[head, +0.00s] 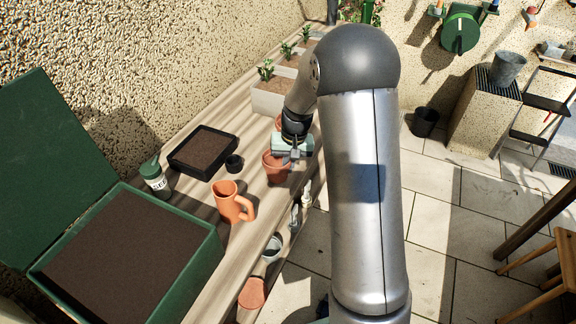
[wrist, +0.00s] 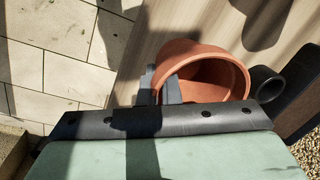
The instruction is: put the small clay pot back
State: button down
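A small terracotta clay pot (head: 276,168) is below my gripper (head: 292,158) near the right edge of the wooden bench. In the wrist view the pot (wrist: 233,73) shows its open mouth. My gripper's two fingers (wrist: 160,86) are close together at the pot's left rim, one outside and one inside, with the wall between them. I cannot tell whether the pot's base touches the bench. Another terracotta piece (head: 279,122) shows behind my wrist, mostly hidden.
Planters (head: 268,98) line the back. Tools hang along the bench's right edge.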

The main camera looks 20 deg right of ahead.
jog(key=shift+f, duration=0.45)
jog(key=shift+f, duration=0.2)
jog(key=c, duration=1.6)
grip_release()
jog(key=shift+r, duration=0.1)
notch_tip(320, 180, up, 12)
jog(key=d+b, duration=0.1)
jog(key=d, duration=0.1)
jog(key=s+a, duration=0.1)
jog(key=s, duration=0.8)
jog(key=s+a+n+h, duration=0.1)
jog(key=s+a, duration=0.1)
jog(key=s, duration=0.8)
jog(key=s+a+n, duration=0.1)
jog(key=s+a, duration=0.1)
jog(key=s, duration=0.7)
jog(key=shift+s+a+r+h, duration=0.15)
jog(key=shift+s+h, duration=0.15)
